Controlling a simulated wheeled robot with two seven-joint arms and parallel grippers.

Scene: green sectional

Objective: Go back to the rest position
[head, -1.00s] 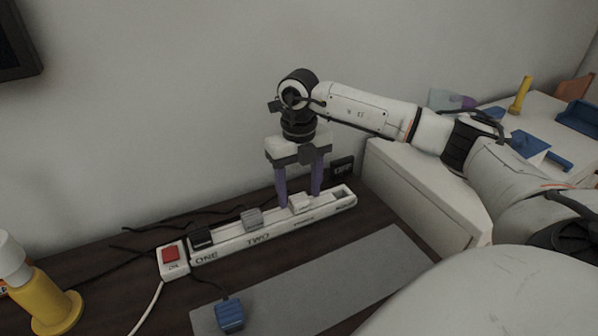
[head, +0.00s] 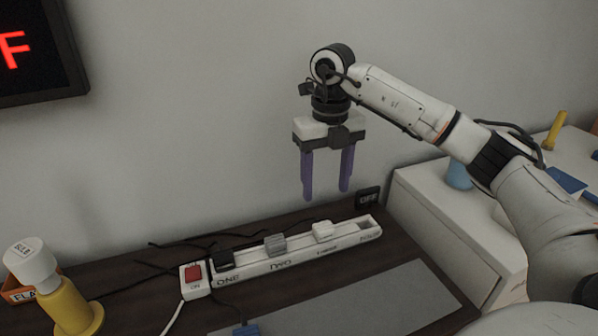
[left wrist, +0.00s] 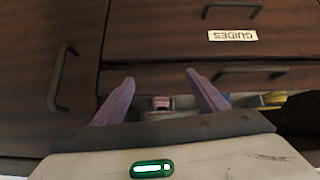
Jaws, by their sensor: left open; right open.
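My right gripper (head: 327,190) is open and empty in the head view. Its two purple fingers point down, above and apart from the white power strip (head: 255,266). A black plug (head: 223,258), a grey plug (head: 275,243) and a white plug (head: 322,230) sit in the strip. My left gripper (left wrist: 158,84) shows only in the left wrist view. It is open with nothing held between its purple fingers, facing dark wooden drawers (left wrist: 175,40).
A red switch box (head: 194,277) stands at the strip's left end. A yellow lamp-like object (head: 68,308) with a white top stands at lower left. A grey mat (head: 350,300) lies in front. A white cabinet (head: 440,215) stands right. A dark screen (head: 45,85) hangs upper left.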

